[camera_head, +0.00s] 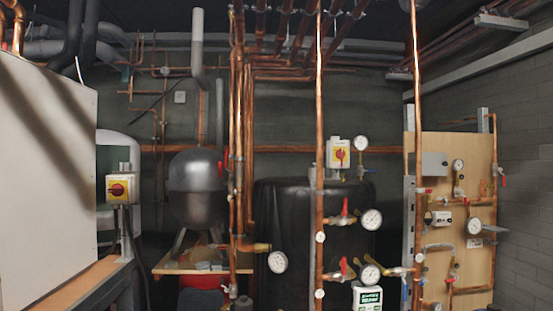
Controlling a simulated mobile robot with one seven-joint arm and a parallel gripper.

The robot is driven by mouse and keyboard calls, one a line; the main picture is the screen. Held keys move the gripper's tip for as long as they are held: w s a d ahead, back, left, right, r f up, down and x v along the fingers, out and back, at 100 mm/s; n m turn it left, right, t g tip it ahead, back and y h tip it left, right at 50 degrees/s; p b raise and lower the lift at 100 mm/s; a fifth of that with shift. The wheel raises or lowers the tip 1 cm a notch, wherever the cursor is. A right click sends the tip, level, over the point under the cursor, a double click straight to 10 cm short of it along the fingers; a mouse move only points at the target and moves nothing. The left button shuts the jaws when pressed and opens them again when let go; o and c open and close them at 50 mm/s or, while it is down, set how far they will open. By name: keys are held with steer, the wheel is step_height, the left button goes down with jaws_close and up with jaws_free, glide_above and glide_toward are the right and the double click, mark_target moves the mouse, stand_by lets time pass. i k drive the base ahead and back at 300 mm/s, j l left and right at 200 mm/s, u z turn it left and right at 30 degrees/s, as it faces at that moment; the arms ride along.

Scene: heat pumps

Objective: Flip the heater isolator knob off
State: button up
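Two grey isolator boxes with yellow plates and red knobs are in view. One isolator (130,191) is at the left, on a post beside the large white panel; its red knob (117,189) looks roughly level. The other isolator (331,154) is right of centre, next to a tall copper pipe; its red knob (340,154) looks roughly upright. No label that I can read shows which one is the heater isolator. My gripper is not in view.
A large white panel (45,180) fills the left side. A dark round vessel (197,190) stands on a wooden shelf, with a big black tank (290,205) behind the copper pipes. Gauges and red-handled valves stick out at right, before a wooden board (480,150).

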mark_target(340, 154)
steer(key=i+l, duration=0.25)
steer(key=i, duration=0.15)
steer(key=i+l, duration=0.25)
steer(key=i, duration=0.2)
steer(key=i+l, duration=0.25)
steer(key=i, duration=0.15)
steer(key=i+l, duration=0.25)
steer(key=i, duration=0.2)
